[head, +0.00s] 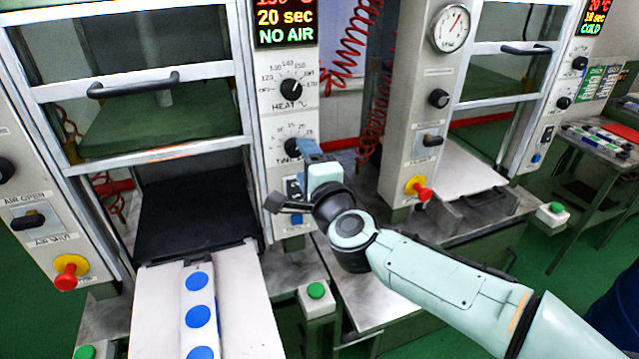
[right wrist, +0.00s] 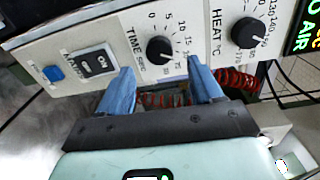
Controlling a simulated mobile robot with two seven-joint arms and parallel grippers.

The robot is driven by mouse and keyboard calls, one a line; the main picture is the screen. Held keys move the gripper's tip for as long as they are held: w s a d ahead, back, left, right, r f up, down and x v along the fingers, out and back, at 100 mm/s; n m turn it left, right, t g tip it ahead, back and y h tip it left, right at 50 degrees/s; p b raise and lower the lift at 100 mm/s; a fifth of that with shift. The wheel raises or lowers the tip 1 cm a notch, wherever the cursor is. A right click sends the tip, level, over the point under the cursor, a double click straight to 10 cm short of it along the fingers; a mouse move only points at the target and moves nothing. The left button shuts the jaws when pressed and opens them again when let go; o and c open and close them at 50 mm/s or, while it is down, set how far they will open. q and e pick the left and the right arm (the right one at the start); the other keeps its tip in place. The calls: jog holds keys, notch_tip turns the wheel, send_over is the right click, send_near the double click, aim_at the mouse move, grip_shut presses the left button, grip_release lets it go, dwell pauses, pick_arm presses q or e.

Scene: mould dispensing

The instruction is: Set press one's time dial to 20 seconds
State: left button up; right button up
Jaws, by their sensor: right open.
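The black TIME dial (head: 294,147) is on the white panel of the left press, below its HEAT dial (head: 291,88). The display (head: 286,20) above reads 20 sec and NO AIR. In the right wrist view the TIME dial (right wrist: 160,49) shows between and beyond my blue fingertips, apart from them; its pointer is too small to read surely. My right gripper (head: 310,150) is open and empty in front of the panel, close to the dial and partly covering its scale. It also shows in the right wrist view (right wrist: 160,75). My left gripper is out of view.
An ON switch (right wrist: 95,61) and a blue button (right wrist: 53,73) sit beside the TIME dial. Red coiled hoses hang behind the panel. A second press with a gauge (head: 450,28) stands to the right. A white board with blue discs (head: 190,325) lies in front.

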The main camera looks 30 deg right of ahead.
jog(key=v, duration=0.8)
jog(key=shift+s+p, duration=0.3)
